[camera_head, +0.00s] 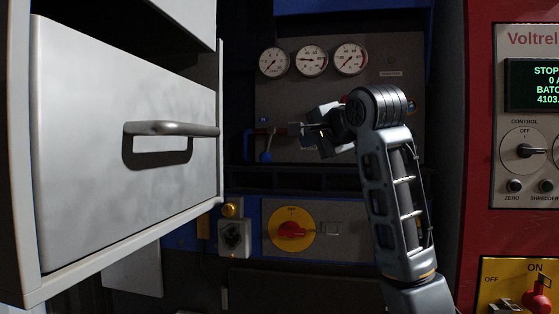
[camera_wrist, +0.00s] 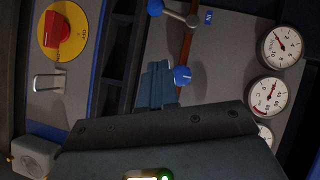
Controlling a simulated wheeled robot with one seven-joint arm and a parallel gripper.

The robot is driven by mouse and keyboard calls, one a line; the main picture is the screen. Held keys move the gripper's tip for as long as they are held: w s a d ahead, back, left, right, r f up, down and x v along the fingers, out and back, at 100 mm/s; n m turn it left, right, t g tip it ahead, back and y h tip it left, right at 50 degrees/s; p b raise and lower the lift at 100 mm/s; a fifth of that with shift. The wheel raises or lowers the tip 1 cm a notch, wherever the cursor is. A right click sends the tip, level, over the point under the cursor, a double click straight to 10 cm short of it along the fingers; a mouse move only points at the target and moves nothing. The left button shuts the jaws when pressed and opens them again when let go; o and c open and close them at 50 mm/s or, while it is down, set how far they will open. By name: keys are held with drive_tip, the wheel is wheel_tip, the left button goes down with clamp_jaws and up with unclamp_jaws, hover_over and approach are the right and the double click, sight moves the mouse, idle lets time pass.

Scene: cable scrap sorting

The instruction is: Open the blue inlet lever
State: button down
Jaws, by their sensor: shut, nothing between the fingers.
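The blue inlet lever's ball knob (camera_head: 265,156) hangs below its pivot on the grey gauge panel in the head view, beside a small blue label. In the wrist view the lever's blue knob (camera_wrist: 155,7) is at the top edge, with its metal rod running to a round hub (camera_wrist: 193,20) next to the "IN" label. My gripper (camera_head: 299,130) is to the right of the lever, apart from it. Its shut, empty fingers (camera_wrist: 157,84) show in the wrist view. A second blue knob (camera_wrist: 182,75) with a white mark is close beside the fingertips; I cannot tell if they touch.
Several round gauges (camera_head: 311,60) sit above. A reddish pipe (camera_wrist: 186,45) runs from the lever hub. A yellow switch plate with a red knob (camera_head: 292,230) is below. A white drawer (camera_head: 85,130) juts out at left; a red control cabinet (camera_head: 476,130) stands at right.

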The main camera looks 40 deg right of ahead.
drive_tip(key=shift+w, duration=0.1)
approach(269, 145)
drive_tip(key=w+d+f, duration=0.2)
drive_tip(key=d+f, duration=0.1)
drive_tip(key=d, duration=0.2)
drive_tip(key=w, duration=0.1)
drive_tip(key=w+a, duration=0.1)
drive_tip(key=w+f+p, duration=0.1)
drive_tip(key=shift+w+a, duration=0.15)
drive_tip(key=shift+a, duration=0.25)
